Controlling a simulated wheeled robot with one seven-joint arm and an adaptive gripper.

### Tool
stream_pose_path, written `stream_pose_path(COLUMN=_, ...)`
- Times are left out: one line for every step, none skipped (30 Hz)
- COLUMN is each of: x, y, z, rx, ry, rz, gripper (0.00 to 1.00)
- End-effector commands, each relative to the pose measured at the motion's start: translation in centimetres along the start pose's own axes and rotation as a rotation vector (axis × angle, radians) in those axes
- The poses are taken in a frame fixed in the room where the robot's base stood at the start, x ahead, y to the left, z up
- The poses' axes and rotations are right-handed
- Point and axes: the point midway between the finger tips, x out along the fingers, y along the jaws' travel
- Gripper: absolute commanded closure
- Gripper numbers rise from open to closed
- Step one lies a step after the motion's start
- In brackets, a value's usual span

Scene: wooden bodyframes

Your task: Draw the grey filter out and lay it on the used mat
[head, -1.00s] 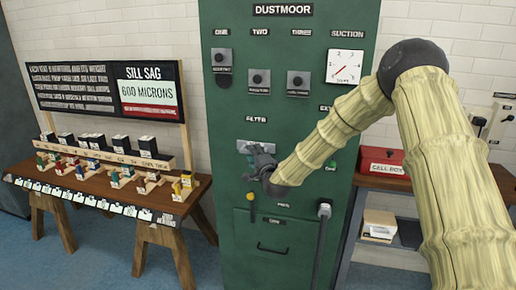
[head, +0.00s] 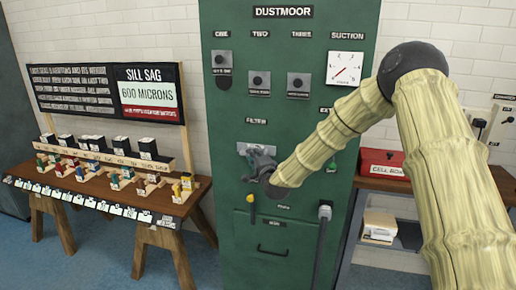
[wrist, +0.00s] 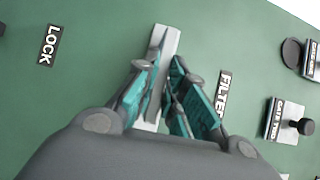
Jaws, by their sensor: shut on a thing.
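The grey filter (head: 244,148) shows as a pale grey piece at the green cabinet's front, beside the FILTER label. In the wrist view the filter (wrist: 168,42) is a narrow light grey bar standing out against the green panel, partly hidden by the fingers. My gripper (head: 258,157) is at the filter in the head view. In the wrist view my gripper (wrist: 166,68) has its teal-padded fingers on both sides of the bar, shut on it. How far the filter sits in its slot cannot be told. I cannot make out the used mat.
The green cabinet (head: 225,120) carries knobs, a suction dial (head: 345,68) and a lower drawer (head: 272,248). A hose (head: 322,235) hangs at its lower right. A wooden bench (head: 120,200) with small blocks stands left. A red box (head: 382,162) sits on a shelf unit at right.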

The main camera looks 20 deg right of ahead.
Motion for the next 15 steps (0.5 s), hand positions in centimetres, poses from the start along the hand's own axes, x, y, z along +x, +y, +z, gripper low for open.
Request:
stream_pose_path(x=-0.05, y=0.02, z=0.04, rx=0.0, ry=0.0, rz=0.0, gripper=1.0)
stream_pose_path(x=-0.08, y=0.02, z=0.06, rx=0.001, ry=0.0, rz=0.0, gripper=1.0)
stream_pose_path(x=-0.11, y=0.02, z=0.09, rx=0.001, ry=0.0, rz=0.0, gripper=1.0)
stream_pose_path(x=-0.14, y=0.02, z=0.11, rx=0.001, ry=0.0, rz=0.0, gripper=1.0)
stream_pose_path(x=-0.17, y=0.02, z=0.13, rx=0.001, ry=0.0, rz=0.0, gripper=1.0)
stream_pose_path(x=-0.2, y=0.02, z=0.16, rx=0.001, ry=0.0, rz=0.0, gripper=1.0)
stream_pose_path(x=-0.23, y=0.02, z=0.18, rx=0.001, ry=0.0, rz=0.0, gripper=1.0)
stream_pose_path(x=-0.26, y=0.02, z=0.2, rx=0.001, ry=0.0, rz=0.0, gripper=1.0)
stream_pose_path(x=-0.29, y=0.01, z=0.23, rx=0.001, ry=0.0, rz=0.0, gripper=1.0)
stream_pose_path(x=-0.32, y=0.01, z=0.24, rx=0.001, ry=0.0, rz=0.0, gripper=1.0)
stream_pose_path(x=-0.34, y=0.01, z=0.27, rx=0.001, ry=0.0, rz=0.0, gripper=1.0)
stream_pose_path(x=-0.38, y=0.0, z=0.29, rx=0.001, ry=0.0, rz=0.0, gripper=1.0)
stream_pose_path(x=-0.4, y=0.0, z=0.31, rx=0.001, ry=0.0, rz=0.0, gripper=1.0)
stream_pose_path(x=-0.43, y=0.0, z=0.32, rx=0.001, ry=0.0, rz=0.0, gripper=1.0)
stream_pose_path(x=-0.46, y=0.0, z=0.34, rx=0.001, ry=0.0, rz=0.0, gripper=1.0)
